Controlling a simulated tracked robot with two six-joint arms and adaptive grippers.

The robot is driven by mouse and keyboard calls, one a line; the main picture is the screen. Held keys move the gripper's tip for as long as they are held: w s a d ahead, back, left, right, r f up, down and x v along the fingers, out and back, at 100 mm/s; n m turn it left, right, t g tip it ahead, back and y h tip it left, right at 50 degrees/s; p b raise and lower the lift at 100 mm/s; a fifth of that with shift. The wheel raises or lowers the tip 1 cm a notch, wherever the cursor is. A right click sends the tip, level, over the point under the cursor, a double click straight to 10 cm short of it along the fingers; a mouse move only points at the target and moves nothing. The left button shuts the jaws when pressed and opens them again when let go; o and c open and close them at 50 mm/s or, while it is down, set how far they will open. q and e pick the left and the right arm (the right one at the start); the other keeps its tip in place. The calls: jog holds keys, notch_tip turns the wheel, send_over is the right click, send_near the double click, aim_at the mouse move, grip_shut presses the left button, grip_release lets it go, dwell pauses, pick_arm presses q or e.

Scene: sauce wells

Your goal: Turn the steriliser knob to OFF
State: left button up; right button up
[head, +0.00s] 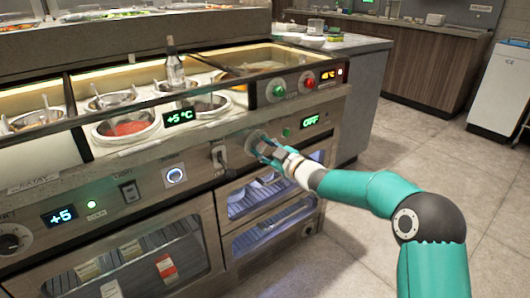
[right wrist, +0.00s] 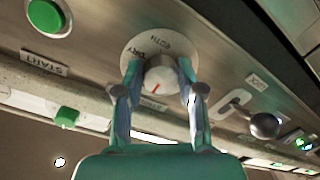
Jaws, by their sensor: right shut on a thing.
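The steriliser knob (right wrist: 160,76) is a pale round knob with a red pointer mark, on a round lettered dial plate (right wrist: 190,42). Its plate also shows in the head view (head: 255,138) on the counter's front panel, partly behind my gripper. The pointer's mark is toward the bottom of the right wrist view; the setting it marks is hard to read. My right gripper (right wrist: 160,80) has a finger on each side of the knob and is shut on it. In the head view my right gripper (head: 266,147) reaches the panel from the right. A small green display (head: 310,121) reads OFF. My left gripper is not in view.
A lever (head: 219,156) sits left of the knob and also shows in the right wrist view (right wrist: 262,124). A green button (head: 286,132) is to its right, labelled START in the right wrist view (right wrist: 48,17). Glass-fronted drawers (head: 265,235) lie below; open floor is right.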

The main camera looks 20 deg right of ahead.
jog(key=shift+d+f, duration=0.1)
dwell(0.3)
jog(key=o, duration=1.1)
jog(key=shift+o, duration=0.2)
jog(key=shift+s, duration=0.15)
jog(key=v, duration=1.1)
jog(key=shift+s, duration=0.35)
jog(key=shift+d, duration=0.15)
